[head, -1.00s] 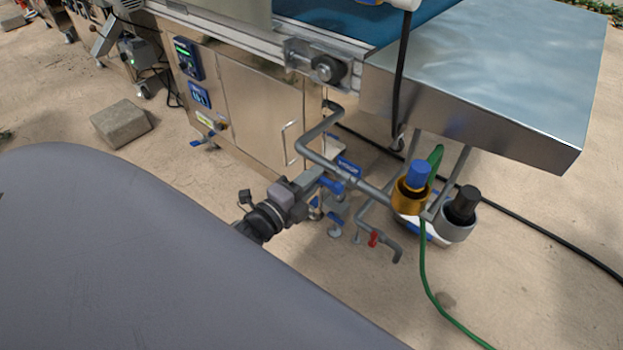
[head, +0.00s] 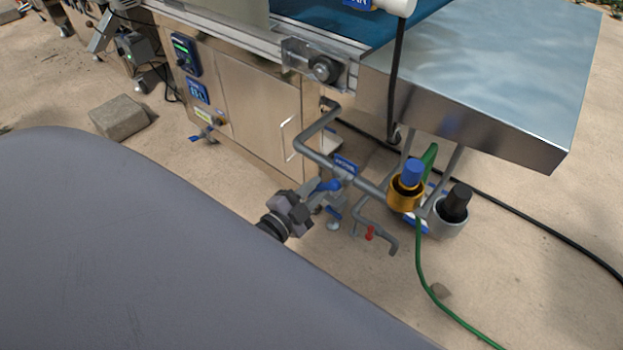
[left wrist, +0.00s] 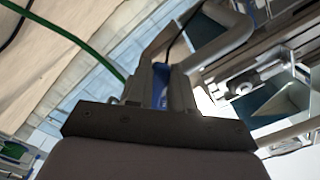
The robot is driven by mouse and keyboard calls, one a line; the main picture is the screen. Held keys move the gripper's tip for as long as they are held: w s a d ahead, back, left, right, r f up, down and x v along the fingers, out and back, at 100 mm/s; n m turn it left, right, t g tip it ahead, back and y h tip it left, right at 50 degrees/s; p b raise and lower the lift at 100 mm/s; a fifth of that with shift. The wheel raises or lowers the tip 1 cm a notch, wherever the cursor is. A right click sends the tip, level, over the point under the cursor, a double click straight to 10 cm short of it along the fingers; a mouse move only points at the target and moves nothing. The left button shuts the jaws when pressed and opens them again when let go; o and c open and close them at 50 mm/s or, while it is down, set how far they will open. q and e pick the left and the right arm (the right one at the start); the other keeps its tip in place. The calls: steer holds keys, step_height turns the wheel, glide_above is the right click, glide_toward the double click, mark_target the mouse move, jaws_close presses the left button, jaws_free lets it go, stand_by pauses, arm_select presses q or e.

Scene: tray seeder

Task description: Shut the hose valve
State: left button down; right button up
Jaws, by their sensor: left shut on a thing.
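A grey pipe (head: 318,154) runs out of the steel cabinet and bends toward a brass fitting (head: 405,197) with a blue top. A blue valve lever (head: 329,185) sits on this pipe near a small blue label. My left gripper (head: 314,193) is shut on the blue lever, at the lever's outer end. In the left wrist view, the blue lever (left wrist: 161,86) shows between the two fingers (left wrist: 160,95). A green hose (head: 421,270) hangs from the brass fitting. My right gripper is not in view.
A small red handle (head: 370,233) is on a lower bent pipe close by. A grey fitting with a black top (head: 455,205) stands right of the brass one. The steel table (head: 480,100) overhangs on the right. A stone block (head: 119,118) lies at left.

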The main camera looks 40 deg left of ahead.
arm_select(q)
steer(key=shift+s+d+f+n+p, duration=0.1)
steer(key=shift+d+f+n+p, duration=0.4)
steer(key=shift+n, duration=1.15)
steer(key=shift+d+f+n+p, duration=0.2)
steer(key=shift+d+n, duration=0.65)
steer(key=shift+n, duration=0.75)
steer(key=shift+s+d+f+n+p, duration=0.1)
steer(key=shift+d+f+n+p, duration=0.4)
steer(key=shift+n, duration=1.15)
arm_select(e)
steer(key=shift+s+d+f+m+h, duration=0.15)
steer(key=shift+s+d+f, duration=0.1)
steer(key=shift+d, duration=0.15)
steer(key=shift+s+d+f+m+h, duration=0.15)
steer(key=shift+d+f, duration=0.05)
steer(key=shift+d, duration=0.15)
arm_select(q)
steer(key=shift+d+r, duration=0.2)
steer(key=shift+r, duration=0.05)
steer(key=c, duration=1)
jaws_free()
